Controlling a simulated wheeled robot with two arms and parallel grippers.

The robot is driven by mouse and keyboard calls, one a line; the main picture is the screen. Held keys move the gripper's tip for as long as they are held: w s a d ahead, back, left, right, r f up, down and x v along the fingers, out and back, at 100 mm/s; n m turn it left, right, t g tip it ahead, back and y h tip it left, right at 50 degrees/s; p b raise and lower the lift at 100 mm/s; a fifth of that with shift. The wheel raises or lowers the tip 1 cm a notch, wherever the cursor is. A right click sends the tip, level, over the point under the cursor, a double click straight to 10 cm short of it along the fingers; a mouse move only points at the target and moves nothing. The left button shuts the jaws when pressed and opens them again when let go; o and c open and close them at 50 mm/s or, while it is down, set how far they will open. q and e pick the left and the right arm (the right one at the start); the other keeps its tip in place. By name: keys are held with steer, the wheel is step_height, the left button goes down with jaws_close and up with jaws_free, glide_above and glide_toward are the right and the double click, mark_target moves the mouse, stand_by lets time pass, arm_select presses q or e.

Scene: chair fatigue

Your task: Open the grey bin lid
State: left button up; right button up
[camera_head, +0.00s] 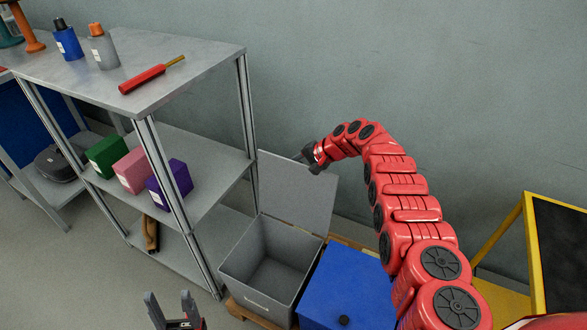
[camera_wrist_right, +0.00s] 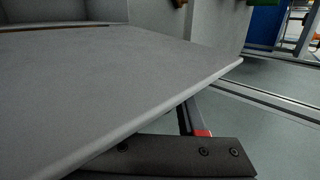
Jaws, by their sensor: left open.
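My right gripper (camera_head: 308,157) is at the lid's top edge, reached over from the right. In the right wrist view the lid (camera_wrist_right: 120,85) fills much of the picture, with a dark part of my gripper low in front of it. Whether those jaws are open is unclear. My left gripper (camera_head: 170,298) is open and empty at the bottom, in front of the bin.
A blue bin (camera_head: 345,285) with a closed lid stands right of the grey one. A metal shelf (camera_head: 205,65) on the left holds bottles, a red tool (camera_head: 143,80) and coloured boxes (camera_head: 130,170). A yellow-framed stand (camera_head: 533,250) is at the right. A wall is behind.

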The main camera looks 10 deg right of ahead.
steer(key=shift+o, duration=1.2)
steer(key=shift+d+r, duration=0.1)
steer(key=p+v, duration=1)
steer(key=v, duration=0.7)
steer(key=shift+s+d, duration=0.1)
